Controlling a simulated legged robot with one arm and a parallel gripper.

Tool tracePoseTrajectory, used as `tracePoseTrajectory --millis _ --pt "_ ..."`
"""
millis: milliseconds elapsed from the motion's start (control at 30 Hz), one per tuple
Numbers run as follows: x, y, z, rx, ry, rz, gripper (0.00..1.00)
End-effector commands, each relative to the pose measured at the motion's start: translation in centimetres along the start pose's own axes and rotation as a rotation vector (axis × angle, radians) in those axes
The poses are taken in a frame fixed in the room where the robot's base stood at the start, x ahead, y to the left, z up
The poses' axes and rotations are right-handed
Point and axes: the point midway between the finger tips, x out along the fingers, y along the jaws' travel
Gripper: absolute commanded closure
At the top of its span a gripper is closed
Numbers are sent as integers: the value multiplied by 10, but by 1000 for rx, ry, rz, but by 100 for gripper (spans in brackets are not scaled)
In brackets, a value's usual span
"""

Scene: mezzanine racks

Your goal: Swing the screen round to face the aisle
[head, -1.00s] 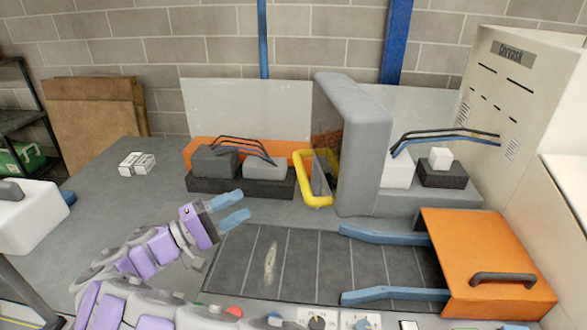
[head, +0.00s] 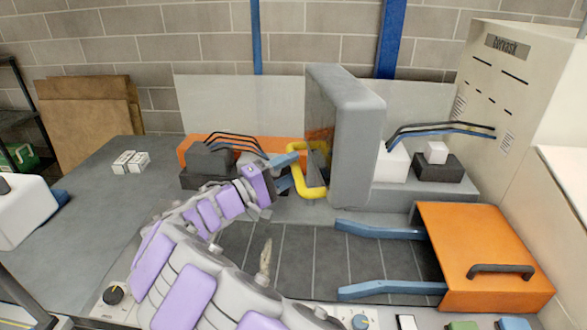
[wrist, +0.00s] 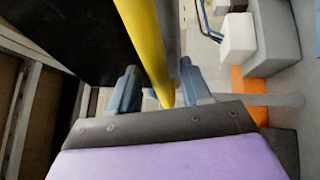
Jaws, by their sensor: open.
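The screen (head: 357,140) is a thick grey panel standing nearly edge-on on the bench. Its dark glossy face points left and its grey back points right. The dark face also shows in the wrist view (wrist: 75,35). In the wrist view, the yellow bar (wrist: 150,45) runs between the two open fingers of my gripper (wrist: 160,88). I cannot tell whether either finger touches it.
Grey and orange boxes with dark cables (head: 235,143) stand behind my gripper. An orange block (head: 480,245) with blue prongs lies to the right, over dark slats (head: 375,262). A tall beige cabinet (head: 505,90) closes the right side. The bench's left part is mostly clear.

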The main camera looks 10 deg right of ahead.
Motion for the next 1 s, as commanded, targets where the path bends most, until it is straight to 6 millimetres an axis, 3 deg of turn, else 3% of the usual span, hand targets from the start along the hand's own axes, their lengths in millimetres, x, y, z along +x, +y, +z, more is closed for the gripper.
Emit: tracePoseTrajectory --millis 167,467,1000 --pt "12 0 0 0 -1 1 52" --pt "12 0 0 0 0 1 52" --pt "13 0 0 -1 -1 -1 100"
